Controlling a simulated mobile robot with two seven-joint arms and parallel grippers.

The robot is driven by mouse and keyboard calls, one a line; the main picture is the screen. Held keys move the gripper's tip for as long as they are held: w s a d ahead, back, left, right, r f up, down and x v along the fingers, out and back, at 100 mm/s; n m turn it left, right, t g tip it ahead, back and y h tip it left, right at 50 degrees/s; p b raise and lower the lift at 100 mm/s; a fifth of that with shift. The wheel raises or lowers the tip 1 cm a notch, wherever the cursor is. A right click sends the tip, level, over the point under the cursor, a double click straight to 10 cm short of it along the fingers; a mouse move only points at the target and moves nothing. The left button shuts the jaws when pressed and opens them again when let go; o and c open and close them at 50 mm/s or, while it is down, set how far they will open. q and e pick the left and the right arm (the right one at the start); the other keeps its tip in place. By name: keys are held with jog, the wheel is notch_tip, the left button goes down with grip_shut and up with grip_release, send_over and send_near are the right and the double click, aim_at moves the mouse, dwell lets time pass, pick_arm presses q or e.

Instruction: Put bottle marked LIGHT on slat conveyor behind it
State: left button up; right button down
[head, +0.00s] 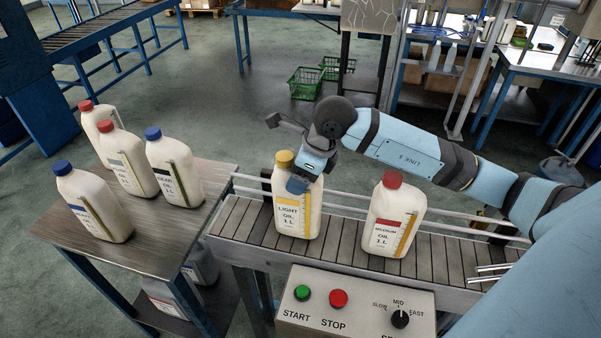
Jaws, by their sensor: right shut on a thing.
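The bottle marked LIGHT (290,222), white with a yellow cap and a yellow label, is upright over the slat conveyor (340,237), near its left end. Its base appears to be at the slats; I cannot tell whether it rests fully on them. My right gripper (298,185) reaches in from the right and is shut on this bottle below its cap. The gripper partly covers the bottle's upper front. My left gripper is not in view.
A red-capped bottle marked MEDIUM (390,220) stands on the conveyor to the right. Several white bottles stand on the side table (165,237) at left. A control box (355,308) with START and STOP buttons is in front. Rails (345,208) run along the conveyor's back.

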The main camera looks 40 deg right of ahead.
jog(key=shift+f, duration=0.2)
jog(key=shift+f, duration=0.15)
jog(key=shift+c, duration=0.8)
grip_release()
jog(key=shift+r, duration=0.35)
jog(key=b+v, duration=0.1)
jog(key=v, duration=1)
jog(key=shift+s+d+r+b, duration=0.2)
jog(key=shift+r+b, duration=0.05)
jog(key=shift+b, duration=0.05)
